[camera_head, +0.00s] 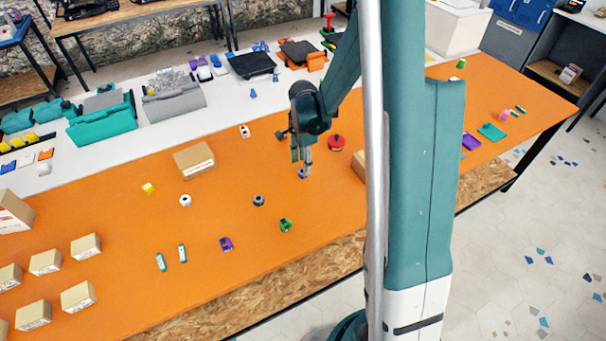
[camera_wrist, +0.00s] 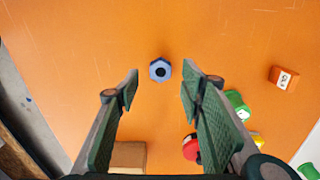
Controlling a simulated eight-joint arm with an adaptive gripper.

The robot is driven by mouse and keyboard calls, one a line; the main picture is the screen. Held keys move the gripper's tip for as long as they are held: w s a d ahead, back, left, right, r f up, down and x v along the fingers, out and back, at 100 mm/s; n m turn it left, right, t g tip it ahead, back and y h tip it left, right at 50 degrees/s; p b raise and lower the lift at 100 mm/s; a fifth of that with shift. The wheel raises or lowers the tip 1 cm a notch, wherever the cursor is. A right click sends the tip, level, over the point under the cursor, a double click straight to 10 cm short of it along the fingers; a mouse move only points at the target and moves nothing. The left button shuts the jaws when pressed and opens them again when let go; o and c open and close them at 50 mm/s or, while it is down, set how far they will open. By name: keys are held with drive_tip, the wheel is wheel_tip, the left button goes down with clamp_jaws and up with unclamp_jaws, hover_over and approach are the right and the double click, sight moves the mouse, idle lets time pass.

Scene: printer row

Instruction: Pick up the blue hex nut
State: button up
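The blue hex nut (camera_wrist: 153,73) lies flat on the orange table in the wrist view, with a dark hole in its middle. It sits between and just beyond the two fingertips of my gripper (camera_wrist: 160,84). The fingers are wide apart and nothing is between their pads. In the head view my gripper (camera_head: 302,164) points down over the table. The nut (camera_head: 302,174) shows there only as a small blue patch right below the fingertips, partly hidden by them.
A red round object (camera_head: 336,142) stands right of my gripper. A cardboard box (camera_head: 194,160), a dark nut-like part (camera_head: 258,200), a white one (camera_head: 185,200) and a green one (camera_head: 286,225) lie on the orange table (camera_head: 330,205). The table around the blue nut is clear.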

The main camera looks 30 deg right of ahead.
drive_tip(key=shift+f, duration=1.95)
drive_tip(key=c, duration=0.8)
